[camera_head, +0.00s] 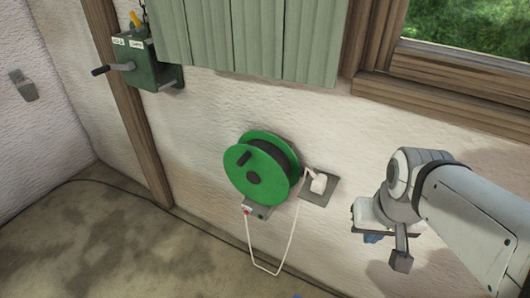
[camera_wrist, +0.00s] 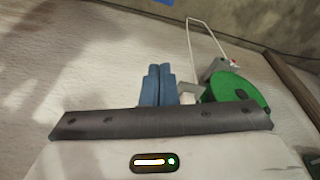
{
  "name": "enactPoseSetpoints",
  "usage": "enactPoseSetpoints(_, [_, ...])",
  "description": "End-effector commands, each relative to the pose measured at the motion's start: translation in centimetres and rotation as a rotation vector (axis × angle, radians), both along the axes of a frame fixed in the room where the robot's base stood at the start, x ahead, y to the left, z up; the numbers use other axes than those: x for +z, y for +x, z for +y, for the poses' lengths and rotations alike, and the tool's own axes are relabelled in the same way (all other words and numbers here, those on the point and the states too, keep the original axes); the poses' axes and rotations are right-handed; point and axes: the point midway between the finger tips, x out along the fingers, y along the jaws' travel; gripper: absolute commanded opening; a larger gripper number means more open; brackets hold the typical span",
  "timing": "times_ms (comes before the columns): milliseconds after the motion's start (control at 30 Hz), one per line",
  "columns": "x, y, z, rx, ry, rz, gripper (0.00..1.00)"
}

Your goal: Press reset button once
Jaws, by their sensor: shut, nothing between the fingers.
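A small red button (camera_head: 246,212) sits on the left of the grey box (camera_head: 260,211) under the green cable reel (camera_head: 254,172), which is mounted on the wall. A small red spot shows on the box in the wrist view (camera_wrist: 233,63). A label just above the button is too small to read. My gripper (camera_head: 373,238) is to the right of the reel, apart from it and from the button. Its blue fingers are shut together and empty in the wrist view (camera_wrist: 159,70).
A white plug with cable sits in a grey wall socket (camera_head: 318,198) between the reel and my gripper. The white cable (camera_head: 262,266) hangs in a loop below the reel. A green crank box (camera_head: 150,62) is at upper left. Window frame (camera_head: 430,85) is at upper right.

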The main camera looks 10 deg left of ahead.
Motion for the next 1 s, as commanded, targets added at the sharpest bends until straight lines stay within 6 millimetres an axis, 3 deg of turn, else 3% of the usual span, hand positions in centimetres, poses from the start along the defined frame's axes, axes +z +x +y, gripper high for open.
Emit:
enactPoseSetpoints(167, [-1.4,1.1,0.6,0.066,-0.004,-0.022,0.00])
enactPoseSetpoints(267, [-4.2,3.7,2.2,0.232,-0.018,-0.082,0.00])
enactPoseSetpoints(367, [-8.3,7.6,4.9,0.469,-0.054,-0.186,0.00])
enactPoseSetpoints(500, [-14.6,13.5,10.3,0.848,-0.166,-0.377,0.00])
enactPoseSetpoints(700, [-23.3,19.7,18.7,1.321,-0.452,-0.650,0.00])
enactPoseSetpoints(833, [-29.2,22.1,24.1,1.580,-0.721,-0.800,0.00])
enactPoseSetpoints(1000, [-36.6,23.3,30.4,1.826,-1.164,-0.925,0.00])
